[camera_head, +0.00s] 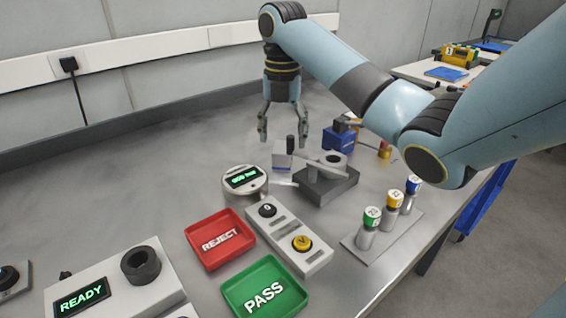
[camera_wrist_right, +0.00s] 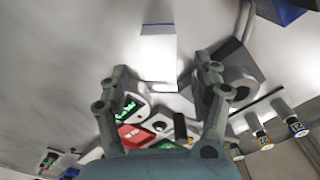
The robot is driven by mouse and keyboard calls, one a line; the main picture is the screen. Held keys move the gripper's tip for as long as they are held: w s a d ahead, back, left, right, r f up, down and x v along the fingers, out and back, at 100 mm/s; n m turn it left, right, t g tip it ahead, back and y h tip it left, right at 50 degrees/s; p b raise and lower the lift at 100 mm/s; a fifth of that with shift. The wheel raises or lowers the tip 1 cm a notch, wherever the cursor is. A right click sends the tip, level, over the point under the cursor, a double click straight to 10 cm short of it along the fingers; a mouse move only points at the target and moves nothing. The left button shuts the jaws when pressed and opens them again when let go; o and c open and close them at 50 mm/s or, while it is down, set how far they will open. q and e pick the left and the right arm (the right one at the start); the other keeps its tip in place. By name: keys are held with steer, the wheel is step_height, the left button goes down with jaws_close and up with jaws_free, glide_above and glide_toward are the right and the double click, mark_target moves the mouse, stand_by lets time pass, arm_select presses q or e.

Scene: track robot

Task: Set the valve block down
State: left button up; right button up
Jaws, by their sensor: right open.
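A small pale block with a blue edge (camera_head: 282,161), which looks like the valve block, stands on the metal table behind the round display. It also shows in the right wrist view as a white block with a blue edge (camera_wrist_right: 158,58), just beyond the fingertips. My right gripper (camera_head: 282,132) points down above and behind this block, its fingers spread. In the right wrist view, the gripper (camera_wrist_right: 163,80) is open with nothing clasped between its fingers. My left gripper is not in view.
A grey fixture (camera_head: 327,187) with a lever stands right of the block, with a blue block (camera_head: 338,141) behind it. The round display (camera_head: 244,180), red REJECT tray (camera_head: 219,239), green PASS tray (camera_head: 265,290) and capped vials (camera_head: 391,216) are nearer. The table's left back is clear.

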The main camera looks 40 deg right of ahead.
mark_target(283, 147)
step_height(283, 147, down, 6)
steer(key=shift+w+d+r+b, duration=0.1)
steer(key=shift+b, duration=0.2)
jaws_close()
stand_by(0.4)
